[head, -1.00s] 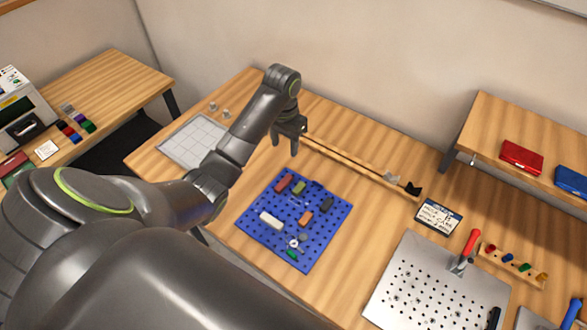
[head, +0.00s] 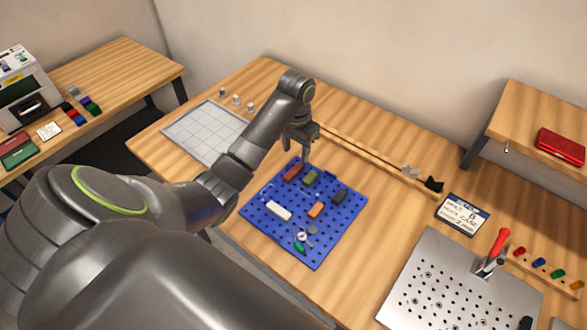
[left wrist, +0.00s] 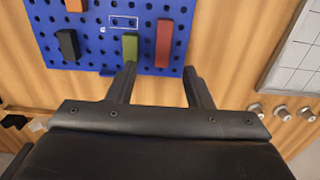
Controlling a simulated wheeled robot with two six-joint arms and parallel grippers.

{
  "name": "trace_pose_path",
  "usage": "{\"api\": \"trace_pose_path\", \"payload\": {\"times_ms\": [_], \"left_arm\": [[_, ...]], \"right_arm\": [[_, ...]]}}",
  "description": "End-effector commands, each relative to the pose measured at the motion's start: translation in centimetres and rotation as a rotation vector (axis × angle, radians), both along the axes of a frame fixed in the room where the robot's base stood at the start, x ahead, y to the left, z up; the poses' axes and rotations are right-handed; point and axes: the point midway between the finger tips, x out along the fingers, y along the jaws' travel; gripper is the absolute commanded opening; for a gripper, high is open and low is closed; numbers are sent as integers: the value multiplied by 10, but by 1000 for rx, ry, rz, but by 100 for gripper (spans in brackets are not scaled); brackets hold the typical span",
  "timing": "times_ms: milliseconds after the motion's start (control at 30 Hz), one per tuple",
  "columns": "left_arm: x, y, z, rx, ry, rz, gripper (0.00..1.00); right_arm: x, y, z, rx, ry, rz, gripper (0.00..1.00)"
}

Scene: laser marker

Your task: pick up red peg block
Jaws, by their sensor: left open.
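The red peg block (head: 293,172) lies on the blue pegboard (head: 343,222) near its far left corner. In the left wrist view the red peg block (left wrist: 164,43) stands to the right of the green block (left wrist: 130,47), on the board's near edge. My left gripper (head: 309,150) is open and empty, hanging over the far edge of the board beside the red and green blocks. In the left wrist view its two fingers (left wrist: 158,76) point toward the red block, which lies ahead between their lines. The right gripper is not in view.
The board also holds black (head: 340,196), orange (head: 316,211) and white (head: 279,211) blocks and small parts. A grey grid plate (head: 205,131) lies to the left. A wooden rail (head: 370,157) runs behind. A perforated metal plate (head: 450,285) with a red-handled clamp (head: 498,244) stands right.

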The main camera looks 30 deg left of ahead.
Motion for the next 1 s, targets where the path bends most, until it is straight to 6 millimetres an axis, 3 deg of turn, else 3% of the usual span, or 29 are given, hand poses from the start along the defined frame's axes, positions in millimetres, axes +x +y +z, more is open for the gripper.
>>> {"api": "trace_pose_path", "payload": {"times_ms": [33,200,367,533,600,800,1000], "left_arm": [[0,0,-12,0,0,0,46],[0,0,-29,0,0,0,46],[0,0,-35,0,0,0,46],[-1,3,-53,0,1,0,46],[-2,4,-58,-1,4,1,46],[-2,5,-81,0,2,0,46],[-2,5,-84,1,0,-1,46]], "right_arm": [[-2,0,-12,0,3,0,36],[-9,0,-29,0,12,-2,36],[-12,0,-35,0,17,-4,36],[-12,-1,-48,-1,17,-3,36],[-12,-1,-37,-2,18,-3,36],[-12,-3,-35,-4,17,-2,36],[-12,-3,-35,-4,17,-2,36]]}}
